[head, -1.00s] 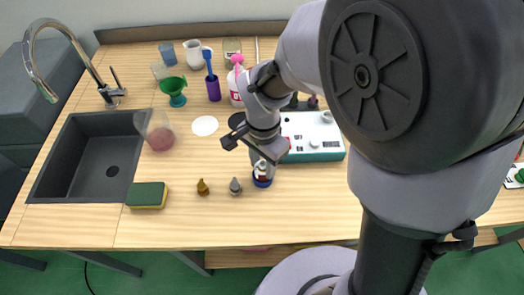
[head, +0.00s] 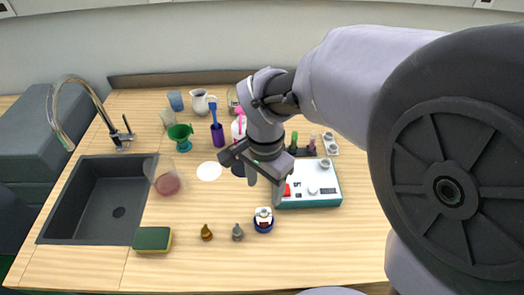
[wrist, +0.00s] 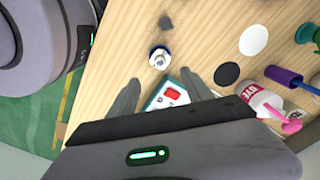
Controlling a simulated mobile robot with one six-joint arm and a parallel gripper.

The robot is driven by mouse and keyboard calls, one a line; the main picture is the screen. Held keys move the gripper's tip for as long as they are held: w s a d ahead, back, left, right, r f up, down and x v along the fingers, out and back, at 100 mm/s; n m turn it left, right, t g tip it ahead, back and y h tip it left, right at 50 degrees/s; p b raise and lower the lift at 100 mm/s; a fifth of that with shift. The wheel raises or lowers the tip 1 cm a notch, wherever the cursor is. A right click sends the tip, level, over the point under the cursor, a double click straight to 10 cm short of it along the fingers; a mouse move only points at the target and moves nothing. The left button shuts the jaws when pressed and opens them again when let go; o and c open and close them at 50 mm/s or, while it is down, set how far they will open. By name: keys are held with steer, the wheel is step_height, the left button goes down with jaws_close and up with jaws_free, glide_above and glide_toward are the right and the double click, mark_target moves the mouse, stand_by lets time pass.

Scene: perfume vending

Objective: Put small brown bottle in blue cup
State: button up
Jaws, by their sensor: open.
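A small bottle (head: 263,215) with a white top and a brown patch stands upright, seemingly inside a low dark blue cup (head: 263,229) on the front middle of the wooden table. In the wrist view the white bottle top (wrist: 158,55) sits within the blue cup's rim (wrist: 159,68). My gripper (head: 264,190) is open and empty, above and behind the bottle and apart from it. In the wrist view its two spread fingers (wrist: 160,79) lie either side of a line toward the bottle. How deep the bottle sits is hard to tell.
A small brown piece (head: 207,233) and a grey piece (head: 238,233) stand left of the cup. A white-and-teal device (head: 310,188) is behind it to the right. A sponge (head: 152,239) and sink (head: 95,200) are at left. The table front right is clear.

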steer(key=s+d+r+n+t+y, duration=0.2)
steer(key=s+d+r+n+t, duration=0.3)
steer(key=s+r, duration=0.5)
steer(key=shift+s+d+r+t, duration=0.15)
steer(key=shift+s+d+t, duration=0.25)
steer(key=shift+s+d, duration=0.35)
steer(key=shift+w, duration=0.1)
